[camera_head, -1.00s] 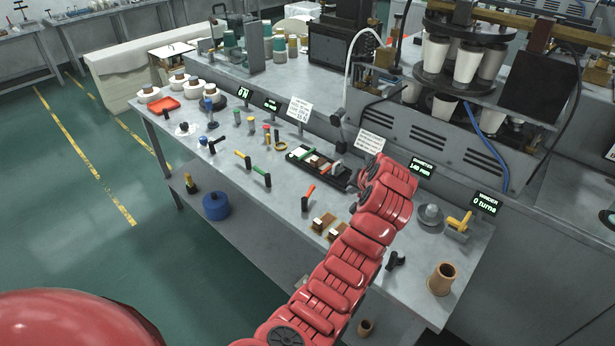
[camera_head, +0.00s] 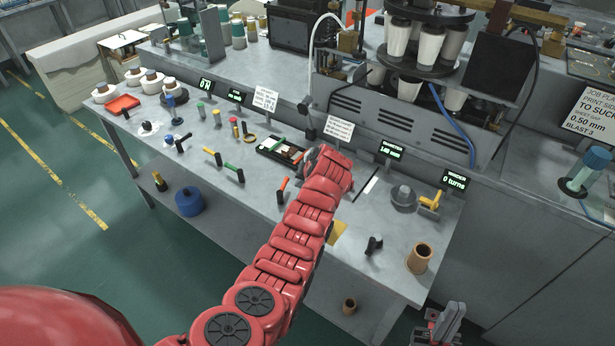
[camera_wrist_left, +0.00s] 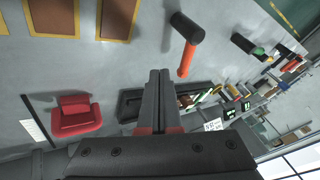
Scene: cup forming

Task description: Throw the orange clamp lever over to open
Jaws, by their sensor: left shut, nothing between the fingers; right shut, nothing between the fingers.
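An orange-handled piece with a black cylindrical end (camera_head: 283,189) is on the bench, left of my left arm in the head view. It also shows in the left wrist view (camera_wrist_left: 186,55), beyond my fingertips and apart from them. A black fixture (camera_head: 268,151) holds white, green and orange-red parts; its right end is hidden by my left gripper (camera_head: 305,157). I cannot tell which orange part is the clamp lever. In the left wrist view my left gripper (camera_wrist_left: 160,73) is shut and empty, with the fixture (camera_wrist_left: 130,105) behind it. My right gripper (camera_head: 446,318) is shut below the bench's front right.
Yellow-handled (camera_head: 212,156) and green-handled (camera_head: 233,171) pieces lie left of the fixture. A red block (camera_wrist_left: 76,115) shows in the left wrist view. A grey round part (camera_head: 403,197), a yellow crank (camera_head: 431,201) and a brown cup (camera_head: 419,257) stand at right.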

